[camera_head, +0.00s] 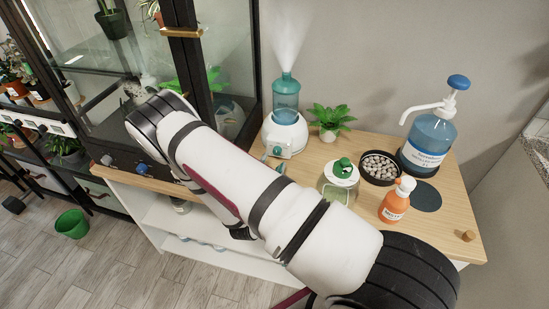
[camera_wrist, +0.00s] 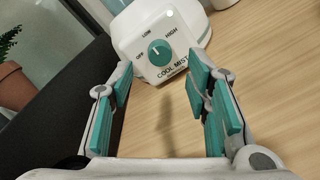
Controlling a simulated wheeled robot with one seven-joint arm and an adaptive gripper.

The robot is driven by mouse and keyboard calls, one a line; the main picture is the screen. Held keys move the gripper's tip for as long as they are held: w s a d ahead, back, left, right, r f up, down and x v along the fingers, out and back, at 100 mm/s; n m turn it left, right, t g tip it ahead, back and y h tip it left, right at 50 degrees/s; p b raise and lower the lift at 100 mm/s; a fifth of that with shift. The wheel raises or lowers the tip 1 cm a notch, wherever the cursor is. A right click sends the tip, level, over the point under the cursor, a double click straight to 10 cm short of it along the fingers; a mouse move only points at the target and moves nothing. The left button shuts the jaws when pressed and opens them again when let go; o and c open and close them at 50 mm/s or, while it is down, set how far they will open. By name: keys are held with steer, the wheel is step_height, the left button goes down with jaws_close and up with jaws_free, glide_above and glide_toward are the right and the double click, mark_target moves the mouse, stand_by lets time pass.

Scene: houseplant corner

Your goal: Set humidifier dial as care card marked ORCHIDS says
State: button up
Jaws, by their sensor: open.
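The humidifier (camera_head: 286,133) is a white base with a teal water tank, standing on the wooden cabinet top and giving off mist. In the wrist view its white base (camera_wrist: 130,35) fills the top middle. Its teal dial (camera_wrist: 160,53) carries the words OFF, LOW and HIGH, with COOL MIST below. The white mark on the dial seems to point up and left, roughly toward LOW. My gripper (camera_wrist: 160,76) is open and empty, its teal-padded fingers either side of the dial and short of it. I cannot make out a card marked ORCHIDS.
Right of the humidifier are a small plant (camera_head: 331,118), a green-capped bottle (camera_head: 341,178), a pebble bowl (camera_head: 380,168), an orange bottle (camera_head: 397,204) and a blue pump jug (camera_head: 428,140). A dark glass cabinet (camera_head: 205,70) stands close on the left. A green bucket (camera_head: 72,224) is on the floor.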

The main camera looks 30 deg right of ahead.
steer(key=v, duration=0.7)
steer(key=shift+s+a, duration=0.1)
steer(key=shift+s, duration=0.1)
steer(key=s+d+r+m+g, duration=0.25)
steer(key=r+m+g, duration=0.2)
steer(key=r, duration=0.25)
steer(key=s+d+r+m+g+h, duration=0.1)
steer(key=s+d+r+m+g, duration=0.1)
steer(key=s+r+m+g, duration=0.45)
steer(key=s+d+r+m+g, duration=0.1)
steer(key=d+r+m+g, duration=0.15)
steer(key=r, duration=0.65)
steer(key=s+a+r+m+t+y, duration=0.6)
steer(key=s+a+r+y, duration=0.6)
steer(key=a+r+y, duration=0.1)
steer(key=shift+s+a+r+y, duration=0.25)
steer(key=shift+s+r+y, duration=0.05)
steer(key=shift+r, duration=0.1)
